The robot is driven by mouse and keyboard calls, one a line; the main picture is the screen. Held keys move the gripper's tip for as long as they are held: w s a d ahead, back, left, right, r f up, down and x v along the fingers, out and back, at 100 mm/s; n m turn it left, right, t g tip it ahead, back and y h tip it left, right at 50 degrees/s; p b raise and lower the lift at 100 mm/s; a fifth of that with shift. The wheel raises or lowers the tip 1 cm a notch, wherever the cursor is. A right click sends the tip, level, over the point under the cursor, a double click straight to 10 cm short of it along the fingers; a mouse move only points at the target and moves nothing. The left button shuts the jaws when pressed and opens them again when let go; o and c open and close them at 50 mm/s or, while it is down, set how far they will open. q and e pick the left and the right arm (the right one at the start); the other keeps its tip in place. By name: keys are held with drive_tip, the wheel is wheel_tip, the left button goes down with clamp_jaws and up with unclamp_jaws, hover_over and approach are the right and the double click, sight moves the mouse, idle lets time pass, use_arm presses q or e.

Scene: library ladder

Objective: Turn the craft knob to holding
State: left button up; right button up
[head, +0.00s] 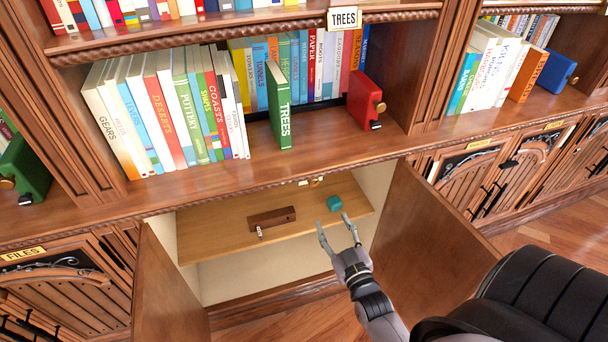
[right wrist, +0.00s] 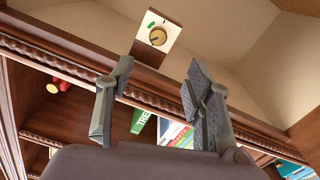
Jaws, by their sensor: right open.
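A round brass-coloured knob (right wrist: 158,37) sits on a white and brown plate (right wrist: 170,27) in the right wrist view. The plate bears a small green mark and other marks too small to read. The knob's setting is not clear. In the head view, a small brass-coloured part that looks like the same knob (head: 315,182) shows just under the bookshelf's front edge. My right gripper (head: 333,221) is open and empty at the open cupboard, below and apart from it. In the right wrist view its two spread fingers (right wrist: 160,66) point toward the knob. My left gripper is not in view.
The cupboard's two doors (head: 168,285) (head: 425,222) stand open on both sides of my right gripper. A brown block (head: 272,218) and a teal object (head: 334,203) rest on the inner board (head: 215,235). Above are books, including a green TREES book (head: 279,100), and a red box (head: 364,100).

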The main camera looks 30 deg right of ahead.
sight(314, 184)
drive_tip(key=x, duration=1.6)
drive_tip(key=shift+w+d+r, duration=0.1)
drive_tip(key=shift+w+d, duration=0.05)
drive_tip(key=shift+w, duration=0.1)
drive_tip(key=shift+c, duration=0.6)
clamp_jaws()
drive_tip(key=shift+m, duration=0.3)
drive_tip(key=m, duration=0.6)
drive_tip(key=m+b, duration=0.1)
drive_tip(key=m, duration=0.5)
drive_tip(key=shift+m, duration=0.4)
